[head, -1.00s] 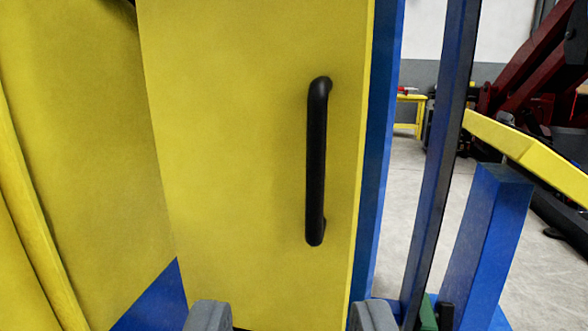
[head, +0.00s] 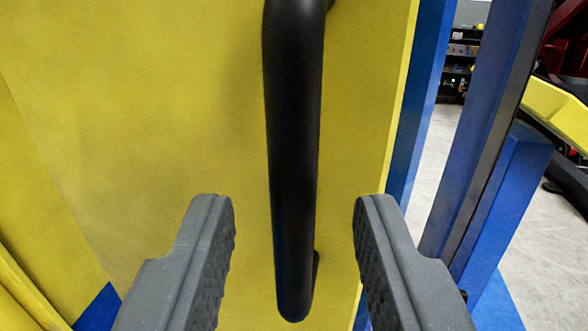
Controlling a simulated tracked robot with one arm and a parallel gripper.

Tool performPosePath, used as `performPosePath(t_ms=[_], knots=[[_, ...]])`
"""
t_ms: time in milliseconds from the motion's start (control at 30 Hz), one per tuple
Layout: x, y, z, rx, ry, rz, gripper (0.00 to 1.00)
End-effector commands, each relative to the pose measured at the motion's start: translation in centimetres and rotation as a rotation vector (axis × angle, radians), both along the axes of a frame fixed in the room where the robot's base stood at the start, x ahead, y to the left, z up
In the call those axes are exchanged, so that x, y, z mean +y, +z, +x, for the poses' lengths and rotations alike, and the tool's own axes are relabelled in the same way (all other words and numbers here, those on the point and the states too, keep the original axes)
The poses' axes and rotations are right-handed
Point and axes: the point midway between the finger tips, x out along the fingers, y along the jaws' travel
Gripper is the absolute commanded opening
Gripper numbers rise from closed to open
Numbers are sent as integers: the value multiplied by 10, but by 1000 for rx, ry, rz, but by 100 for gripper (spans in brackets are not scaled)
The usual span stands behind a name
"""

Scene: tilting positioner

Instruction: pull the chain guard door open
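The chain guard door (head: 150,130) is a flat yellow panel that fills the left and middle of the head view. Its black bar handle (head: 293,150) stands upright near the door's right edge, with its top end cut off by the frame. My gripper (head: 295,215) is open, with one grey ridged finger to the left of the handle and one to the right. The lower part of the handle shows between the fingers, with a visible gap on both sides. Neither finger appears to touch it.
A blue frame post (head: 428,90) stands just right of the door edge, with another blue upright (head: 490,130) beyond it. A yellow bar (head: 556,112) and a lower blue block (head: 505,195) are at the right. Grey floor and distant shelves (head: 460,55) show between the posts.

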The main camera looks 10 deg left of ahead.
Motion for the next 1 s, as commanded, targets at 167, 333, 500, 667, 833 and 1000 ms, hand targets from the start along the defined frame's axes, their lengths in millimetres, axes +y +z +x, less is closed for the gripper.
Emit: performPosePath(t_ms=[167,333,500,667,833,1000], knots=[[1,0,10,-1,-1,1,34],[2,1,12,-2,-1,1,34],[2,1,12,-2,0,1,34],[2,1,12,-2,0,1,0],[11,1,11,-3,4,0,0],[6,1,10,1,-6,-1,0]])
